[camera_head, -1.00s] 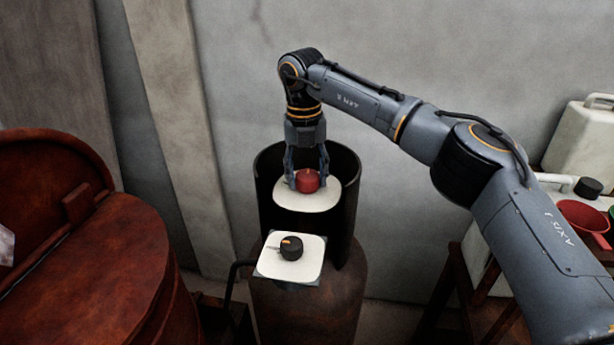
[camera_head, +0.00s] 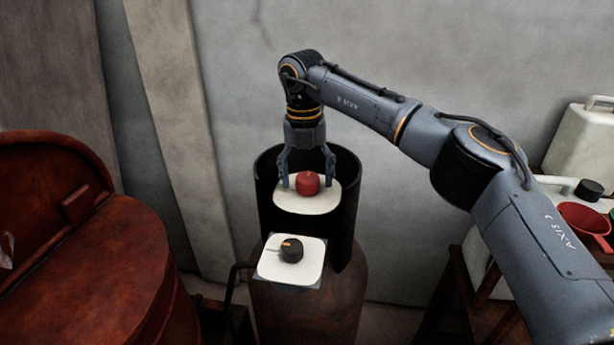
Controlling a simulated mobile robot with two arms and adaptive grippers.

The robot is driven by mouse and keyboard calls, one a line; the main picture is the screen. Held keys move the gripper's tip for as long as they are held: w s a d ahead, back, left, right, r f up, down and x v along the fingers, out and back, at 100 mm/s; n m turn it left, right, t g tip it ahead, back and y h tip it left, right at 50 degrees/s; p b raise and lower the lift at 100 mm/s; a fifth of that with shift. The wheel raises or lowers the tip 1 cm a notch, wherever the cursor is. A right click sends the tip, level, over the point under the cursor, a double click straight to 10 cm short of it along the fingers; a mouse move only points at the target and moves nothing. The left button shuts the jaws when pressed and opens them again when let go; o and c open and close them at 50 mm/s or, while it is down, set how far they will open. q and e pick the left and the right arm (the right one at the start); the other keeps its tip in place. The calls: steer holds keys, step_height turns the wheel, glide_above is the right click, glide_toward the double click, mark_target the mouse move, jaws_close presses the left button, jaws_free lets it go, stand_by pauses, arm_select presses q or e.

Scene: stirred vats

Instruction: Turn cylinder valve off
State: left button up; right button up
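The red valve knob (camera_head: 307,183) sits on a white round plate (camera_head: 306,204) inside a dark, open-fronted collar (camera_head: 347,225) on top of the rusty cylinder (camera_head: 308,315). My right gripper (camera_head: 306,182) comes down from above, with its fingers spread on either side of the red knob. Gaps show between the fingers and the knob. A black knob (camera_head: 291,250) with an orange mark sits on a white square plate (camera_head: 272,269) in front of the collar. My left gripper is not in view.
A large rust-red vat with a raised lid (camera_head: 95,265) stands at the left. At the right, a white jerrycan (camera_head: 582,140) and a red funnel-like vessel (camera_head: 584,217) stand on a wooden stand. A grey wall is close behind the cylinder.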

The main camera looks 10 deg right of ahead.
mark_target(305, 177)
step_height(305, 177, up, 12)
steer(key=shift+a, duration=0.25)
stand_by(0.4)
